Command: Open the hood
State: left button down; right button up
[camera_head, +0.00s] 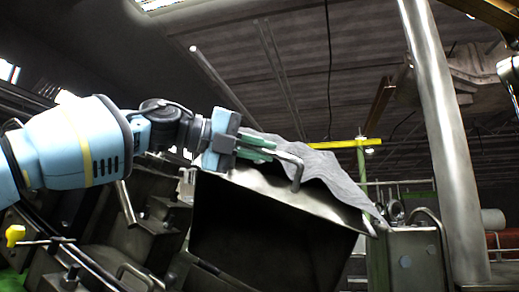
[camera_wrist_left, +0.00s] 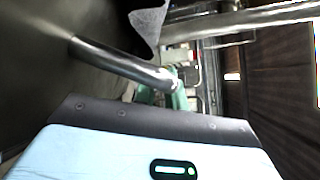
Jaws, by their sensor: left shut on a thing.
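The hood (camera_head: 320,201) is a grey metal cover, tilted, with its front edge raised above a dark opening. A bent metal bar handle (camera_head: 297,172) stands on its top; it also shows in the left wrist view (camera_wrist_left: 118,60). My left gripper (camera_head: 268,150) reaches in from the left, with green fingers shut on the handle near its end. In the left wrist view the green fingers (camera_wrist_left: 178,98) are partly hidden behind the gripper body.
A grey cloth-like sheet (camera_head: 335,173) lies along the hood's back edge. A thick metal post (camera_head: 440,140) rises to the right. A yellow bar (camera_head: 335,144) crosses behind. Machine parts and a yellow knob (camera_head: 15,236) crowd the lower left.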

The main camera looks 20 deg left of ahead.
pick_arm(q)
jog(key=c, duration=1.5)
grip_release()
jog(key=shift+o, duration=0.2)
jog(key=b+v, duration=0.1)
jog(key=v, duration=0.6)
jog(key=shift+s+a, duration=0.25)
jog(key=shift+a, duration=0.05)
